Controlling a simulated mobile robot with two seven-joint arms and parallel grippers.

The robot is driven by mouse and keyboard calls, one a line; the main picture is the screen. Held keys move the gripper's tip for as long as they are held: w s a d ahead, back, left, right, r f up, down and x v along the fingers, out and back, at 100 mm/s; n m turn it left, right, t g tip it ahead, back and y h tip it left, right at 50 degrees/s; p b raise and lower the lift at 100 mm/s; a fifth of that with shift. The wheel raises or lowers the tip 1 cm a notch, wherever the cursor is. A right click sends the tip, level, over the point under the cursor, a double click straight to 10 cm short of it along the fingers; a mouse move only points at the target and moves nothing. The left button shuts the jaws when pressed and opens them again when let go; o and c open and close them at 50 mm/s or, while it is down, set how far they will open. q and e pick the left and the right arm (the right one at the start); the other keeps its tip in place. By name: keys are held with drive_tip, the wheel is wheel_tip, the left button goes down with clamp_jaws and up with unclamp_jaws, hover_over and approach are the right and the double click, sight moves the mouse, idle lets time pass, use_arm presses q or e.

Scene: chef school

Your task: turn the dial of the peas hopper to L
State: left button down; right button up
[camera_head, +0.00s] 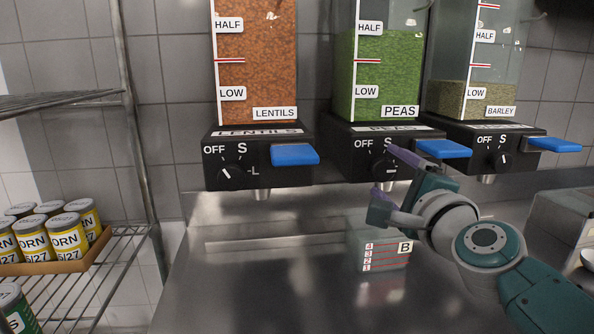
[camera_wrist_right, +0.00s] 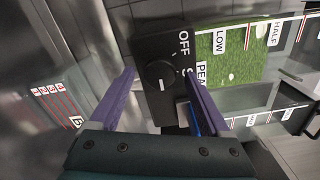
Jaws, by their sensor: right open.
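The peas hopper (camera_head: 385,80) has a black base with a round dial (camera_head: 379,169) marked OFF and S; its L label is hidden or too small to read. In the right wrist view the dial (camera_wrist_right: 160,77) is a black knob. Its white mark points down there, which is away from OFF and matches rightward in the head view, the side where L sits on the lentils hopper. My right gripper (camera_head: 385,178) is open, with purple fingers on either side of the dial; contact cannot be told. My left gripper is not in view.
The lentils hopper (camera_head: 257,70) stands left and the barley hopper (camera_head: 500,100) right, each with a blue lever. A clear measuring box (camera_head: 372,232) marked B stands on the steel counter below my right gripper. A wire shelf with cans (camera_head: 62,239) is at left.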

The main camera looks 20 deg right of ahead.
drive_tip(key=v, duration=1)
drive_tip(key=shift+p, duration=0.3)
drive_tip(key=shift+d, duration=0.1)
